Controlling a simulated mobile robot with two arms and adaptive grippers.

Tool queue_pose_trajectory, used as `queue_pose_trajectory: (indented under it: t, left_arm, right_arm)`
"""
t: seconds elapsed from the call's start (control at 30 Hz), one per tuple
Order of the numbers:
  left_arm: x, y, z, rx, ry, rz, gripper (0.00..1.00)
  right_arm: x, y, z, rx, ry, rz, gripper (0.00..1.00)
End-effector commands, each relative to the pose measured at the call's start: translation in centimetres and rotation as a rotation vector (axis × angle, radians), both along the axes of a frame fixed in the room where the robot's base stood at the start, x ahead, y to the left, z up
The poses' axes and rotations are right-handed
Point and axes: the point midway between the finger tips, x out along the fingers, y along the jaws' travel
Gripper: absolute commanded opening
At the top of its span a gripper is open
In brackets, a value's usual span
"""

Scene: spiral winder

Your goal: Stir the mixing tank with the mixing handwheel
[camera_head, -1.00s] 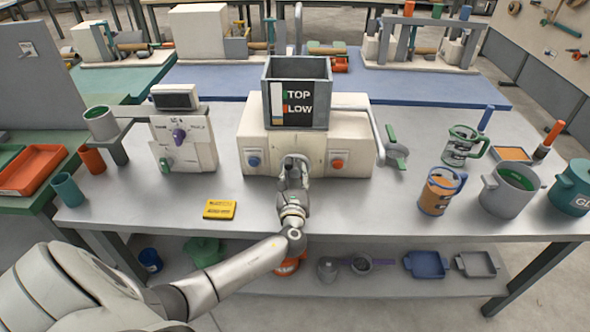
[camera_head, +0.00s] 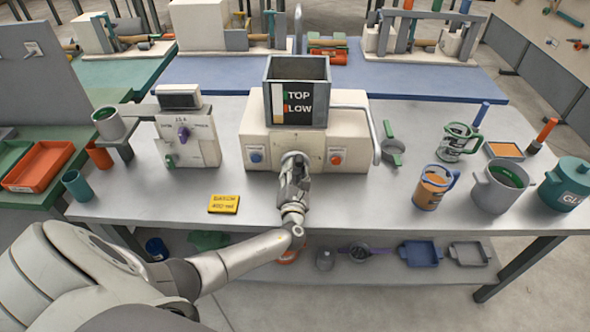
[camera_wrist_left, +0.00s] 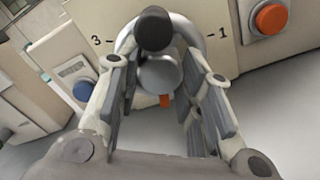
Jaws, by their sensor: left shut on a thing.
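The mixing tank (camera_head: 283,67) is a grey open-topped box with a black "TOP / LOW" label, on a cream machine body (camera_head: 345,131). The mixing handwheel is on the body's front, between a blue and an orange button, mostly hidden in the head view by my left gripper (camera_head: 293,167). In the left wrist view the handwheel's pale round rim (camera_wrist_left: 197,32) and a dark knob (camera_wrist_left: 155,28) show, with the marks "3" and "1" at its sides. My left gripper (camera_wrist_left: 163,98) has its fingers on both sides of the wheel's grey rounded part and is shut on it. My right gripper is out of view.
A control box (camera_head: 188,138) with a screen stands left. A yellow block (camera_head: 223,204) lies on the bench near my left forearm. A grey scoop with green handle (camera_head: 392,150), jugs and pots (camera_head: 500,190) stand right. The front middle bench is mostly clear.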

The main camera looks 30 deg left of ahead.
Motion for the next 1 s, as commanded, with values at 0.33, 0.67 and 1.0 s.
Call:
queue_pose_trajectory:
  t: [0.33,0.67,1.0]
  left_arm:
    - [-0.08,-0.05,-0.16,0.039,0.027,0.000,0.10]
    - [-0.08,-0.04,-0.18,0.038,0.026,0.000,0.39]
    - [-0.02,-0.02,-0.06,0.037,0.024,0.000,0.55]
  right_arm:
    - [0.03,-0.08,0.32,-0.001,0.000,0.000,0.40]
    - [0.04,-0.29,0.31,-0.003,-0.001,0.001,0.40]
    - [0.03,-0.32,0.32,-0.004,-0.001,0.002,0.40]
